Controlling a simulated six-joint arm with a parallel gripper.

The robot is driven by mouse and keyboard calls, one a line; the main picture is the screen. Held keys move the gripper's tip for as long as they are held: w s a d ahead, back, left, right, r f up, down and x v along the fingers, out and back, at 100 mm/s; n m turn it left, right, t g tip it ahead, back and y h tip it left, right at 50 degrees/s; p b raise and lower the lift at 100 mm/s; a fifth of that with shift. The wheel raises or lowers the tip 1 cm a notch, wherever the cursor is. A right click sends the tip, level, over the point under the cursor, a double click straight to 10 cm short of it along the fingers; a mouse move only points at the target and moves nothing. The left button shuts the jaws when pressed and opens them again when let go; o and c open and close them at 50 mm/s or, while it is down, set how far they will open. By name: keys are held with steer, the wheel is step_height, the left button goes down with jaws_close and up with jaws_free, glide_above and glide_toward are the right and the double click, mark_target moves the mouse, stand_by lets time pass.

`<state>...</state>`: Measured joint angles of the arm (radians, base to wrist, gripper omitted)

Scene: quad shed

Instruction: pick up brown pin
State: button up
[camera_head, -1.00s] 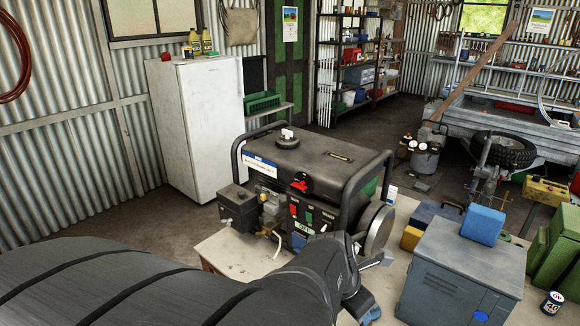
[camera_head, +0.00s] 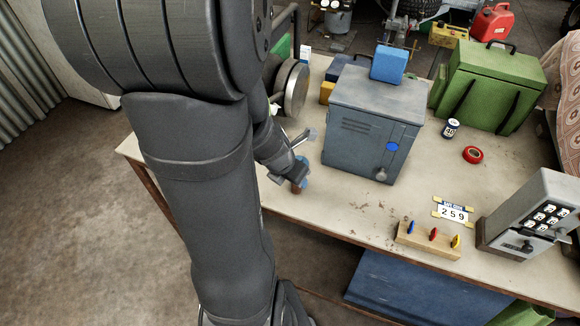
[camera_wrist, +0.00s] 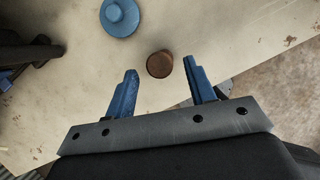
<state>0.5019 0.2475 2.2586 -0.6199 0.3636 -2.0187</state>
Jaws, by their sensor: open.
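The brown pin (camera_wrist: 160,64) shows in the wrist view as a round brown top, seen from above, on the pale worktop. My gripper (camera_wrist: 159,72) is open, with one blue finger on either side and slightly short of the pin. The fingers are apart from it, and the right one is closer. In the head view my gripper (camera_head: 301,176) is low over the worktop's near edge, and a small brown piece of the pin (camera_head: 296,189) shows beside the fingers. My arm hides much of that area.
A blue round knobbed piece (camera_wrist: 120,16) stands beyond the pin, left of it. The worktop (camera_head: 330,205) is clear around the near edge. A grey cabinet (camera_head: 365,125) with a blue block (camera_head: 389,64) on top stands right of my gripper. A wooden peg block (camera_head: 428,242) lies further right.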

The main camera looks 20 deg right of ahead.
mark_target(295, 193)
steer(key=shift+s+x, duration=0.15)
steer(key=shift+x, duration=0.7)
steer(key=shift+s+x, duration=0.15)
steer(key=shift+x, duration=1.7)
steer(key=shift+w, duration=0.1)
jaws_close()
